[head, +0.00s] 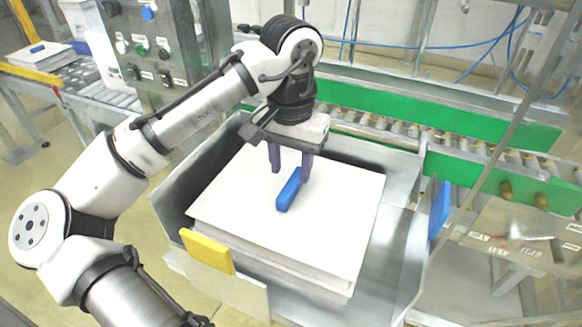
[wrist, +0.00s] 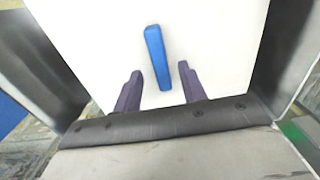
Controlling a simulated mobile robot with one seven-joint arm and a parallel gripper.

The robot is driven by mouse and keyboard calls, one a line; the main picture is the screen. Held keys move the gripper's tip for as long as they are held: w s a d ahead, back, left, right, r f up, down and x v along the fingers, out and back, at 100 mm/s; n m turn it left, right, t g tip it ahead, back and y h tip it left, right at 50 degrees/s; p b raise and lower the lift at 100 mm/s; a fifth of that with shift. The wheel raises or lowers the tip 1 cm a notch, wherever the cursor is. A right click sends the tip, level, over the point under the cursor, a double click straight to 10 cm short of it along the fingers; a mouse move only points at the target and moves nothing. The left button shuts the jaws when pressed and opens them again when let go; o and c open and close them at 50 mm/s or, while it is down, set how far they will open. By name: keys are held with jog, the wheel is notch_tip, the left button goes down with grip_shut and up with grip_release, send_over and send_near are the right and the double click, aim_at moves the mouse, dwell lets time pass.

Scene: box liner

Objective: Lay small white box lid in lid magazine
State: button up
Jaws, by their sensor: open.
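A stack of white box lids (head: 330,221) lies in the grey metal lid magazine (head: 180,190). The top lid has a blue bar-shaped handle (head: 289,190) near its middle. My gripper (head: 290,174) is open above the top lid, with its dark purple fingers pointing down close to the blue handle. In the wrist view the blue handle (wrist: 157,62) stands upright in the picture between and a little beyond the two fingertips (wrist: 160,72). Nothing shows between the fingers as gripped. Whether the fingertips touch the lid cannot be told.
A yellow block (head: 207,251) sits on the magazine's front wall and a blue plate (head: 439,210) on its right side. A roller conveyor with green rails (head: 480,165) runs behind. At the far left, another white stack with a blue handle (head: 37,48) stands beside a yellow bar.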

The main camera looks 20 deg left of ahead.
notch_tip(320, 180, up, 12)
jog(key=shift+f, duration=0.25)
